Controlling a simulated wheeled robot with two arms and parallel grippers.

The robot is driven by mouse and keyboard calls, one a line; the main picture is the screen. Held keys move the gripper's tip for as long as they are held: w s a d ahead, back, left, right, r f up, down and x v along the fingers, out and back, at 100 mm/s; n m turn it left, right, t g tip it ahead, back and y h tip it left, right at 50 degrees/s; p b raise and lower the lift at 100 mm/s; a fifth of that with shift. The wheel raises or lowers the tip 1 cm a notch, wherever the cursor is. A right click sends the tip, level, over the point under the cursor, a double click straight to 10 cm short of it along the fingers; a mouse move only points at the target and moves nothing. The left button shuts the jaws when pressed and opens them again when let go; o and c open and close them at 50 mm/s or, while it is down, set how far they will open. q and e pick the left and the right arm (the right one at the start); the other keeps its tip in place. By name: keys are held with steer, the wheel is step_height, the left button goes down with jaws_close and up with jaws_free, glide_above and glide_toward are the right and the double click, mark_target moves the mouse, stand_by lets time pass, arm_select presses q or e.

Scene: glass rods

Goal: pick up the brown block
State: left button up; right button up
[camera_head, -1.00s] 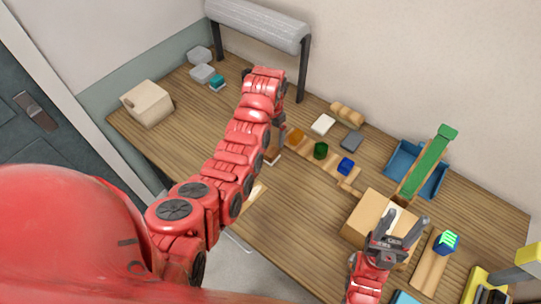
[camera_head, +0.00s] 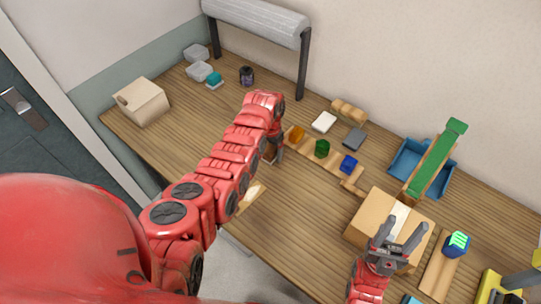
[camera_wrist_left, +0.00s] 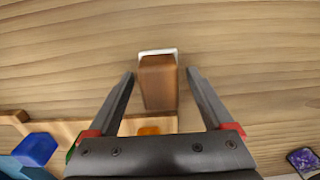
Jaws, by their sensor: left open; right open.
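The brown block (camera_wrist_left: 158,84) has a white far end and lies on the wooden table. In the left wrist view it sits between the two fingers of my left gripper (camera_wrist_left: 160,73), with a gap on each side. In the head view only a bit of the brown block (camera_head: 269,153) shows below my left gripper (camera_head: 276,151), and the arm hides the rest. My left gripper is open and empty, pointing down. My right gripper (camera_head: 405,236) is open and empty above the cardboard box at the right.
Orange (camera_head: 297,134), green (camera_head: 322,148) and blue (camera_head: 348,163) blocks stand on a wooden strip close to my left gripper. A cardboard box (camera_head: 372,218), a blue tray (camera_head: 402,158) and a green ramp (camera_head: 438,165) are at the right. A dark jar (camera_head: 247,76) stands behind.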

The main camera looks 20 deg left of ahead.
mark_target(270, 149)
arm_select(q)
steer(key=shift+r, duration=0.1)
steer(key=shift+c, duration=0.3)
steer(key=shift+s, duration=0.1)
steer(key=shift+c, duration=1.1)
jaws_close()
step_height(270, 149, up, 5)
steer(key=p, duration=0.3)
steer(key=shift+f, duration=0.2)
steer(key=s+p, duration=0.1)
steer(key=p, duration=0.1)
steer(key=s+p, duration=0.1)
steer(key=s, duration=0.1)
steer(key=s+d+p, duration=0.1)
steer(key=p, duration=0.1)
steer(key=shift+s+r+p, duration=0.15)
steer(key=shift+s+p, duration=0.15)
steer(key=shift+s, duration=0.1)
steer(key=s, duration=0.3)
steer(key=s+d, duration=0.1)
steer(key=s, duration=0.5)
steer(key=shift+s+d, duration=0.25)
steer(key=shift+s, duration=0.7)
